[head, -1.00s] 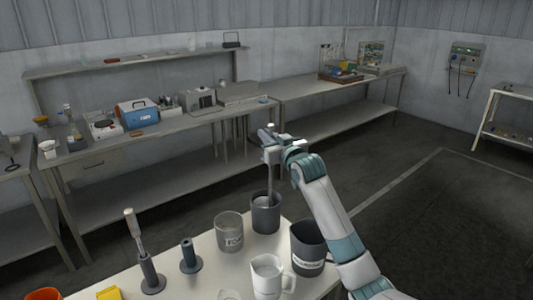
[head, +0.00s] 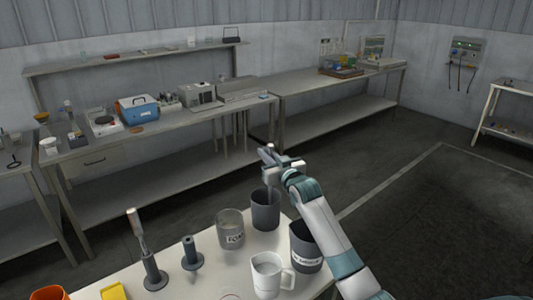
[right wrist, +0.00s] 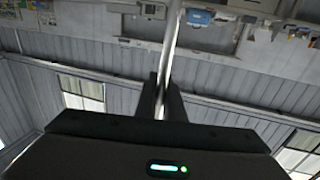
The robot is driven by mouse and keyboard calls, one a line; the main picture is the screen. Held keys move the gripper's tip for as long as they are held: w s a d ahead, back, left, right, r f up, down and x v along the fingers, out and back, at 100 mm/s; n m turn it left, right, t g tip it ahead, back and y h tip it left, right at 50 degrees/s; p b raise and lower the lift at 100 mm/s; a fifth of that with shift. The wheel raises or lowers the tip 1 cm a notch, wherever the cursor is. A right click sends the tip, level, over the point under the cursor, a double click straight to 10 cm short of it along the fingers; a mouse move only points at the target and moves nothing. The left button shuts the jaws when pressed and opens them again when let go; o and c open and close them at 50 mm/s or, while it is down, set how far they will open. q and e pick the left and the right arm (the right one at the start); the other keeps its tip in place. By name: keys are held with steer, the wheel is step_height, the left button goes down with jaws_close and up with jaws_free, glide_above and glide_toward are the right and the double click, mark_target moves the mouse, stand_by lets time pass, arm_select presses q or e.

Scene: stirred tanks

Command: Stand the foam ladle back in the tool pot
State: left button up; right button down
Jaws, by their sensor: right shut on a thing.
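The foam ladle shows as a thin pale shaft (head: 269,189), upright, with its lower end hidden inside a dark grey pot (head: 265,214), which looks like the tool pot. My right gripper (head: 272,170) is just above that pot's rim and shut on the ladle's upper shaft. In the right wrist view the shaft (right wrist: 173,35) runs between the two closed fingers (right wrist: 163,90). I cannot tell whether the ladle touches the pot's bottom. My left gripper is not in view.
A clear beaker marked FOAM (head: 230,230) stands left of the pot. A larger dark labelled container (head: 306,250) and a white jug (head: 266,278) stand in front. A holder with a tool (head: 150,272) and a second holder (head: 192,256) are further left.

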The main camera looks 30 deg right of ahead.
steer(key=shift+f, duration=0.3)
steer(key=c, duration=1.9)
jaws_free()
steer(key=shift+o, duration=0.2)
steer(key=s+a+b, duration=0.1)
steer(key=s+b, duration=0.2)
steer(key=s, duration=0.9)
steer(key=shift+a+b, duration=0.3)
steer(key=shift+b, duration=0.05)
